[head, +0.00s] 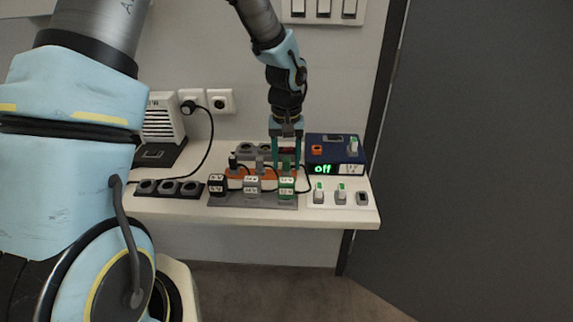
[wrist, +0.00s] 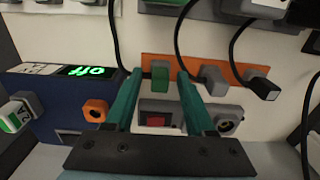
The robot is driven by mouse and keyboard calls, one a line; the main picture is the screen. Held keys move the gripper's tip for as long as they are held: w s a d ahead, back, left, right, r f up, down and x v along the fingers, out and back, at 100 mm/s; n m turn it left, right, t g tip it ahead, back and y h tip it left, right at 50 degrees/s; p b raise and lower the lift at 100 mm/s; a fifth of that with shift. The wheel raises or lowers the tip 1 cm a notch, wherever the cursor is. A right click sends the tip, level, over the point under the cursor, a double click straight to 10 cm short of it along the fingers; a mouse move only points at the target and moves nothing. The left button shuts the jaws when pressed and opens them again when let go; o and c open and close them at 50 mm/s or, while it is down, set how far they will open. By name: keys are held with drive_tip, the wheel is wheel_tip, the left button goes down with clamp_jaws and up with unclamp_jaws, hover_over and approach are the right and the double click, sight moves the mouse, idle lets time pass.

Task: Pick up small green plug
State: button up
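The small green plug (wrist: 160,78) sits on the orange strip in the wrist view, at the end of a row with a grey plug (wrist: 213,80) and a dark plug (wrist: 262,86). My gripper (wrist: 160,73) is open, with one teal finger on each side of the green plug and a visible gap on both sides. In the head view my gripper (head: 286,169) points down over the right end of the orange strip (head: 236,173). The green plug (head: 286,163) shows there between the fingers, partly hidden.
Larger black, grey and green (head: 286,190) plug blocks stand just in front, with black cables looping around. A blue box (head: 325,145) with an "off" display stands close at right. Black sockets (head: 168,188) line the left.

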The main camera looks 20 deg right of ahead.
clamp_jaws()
idle(1.2)
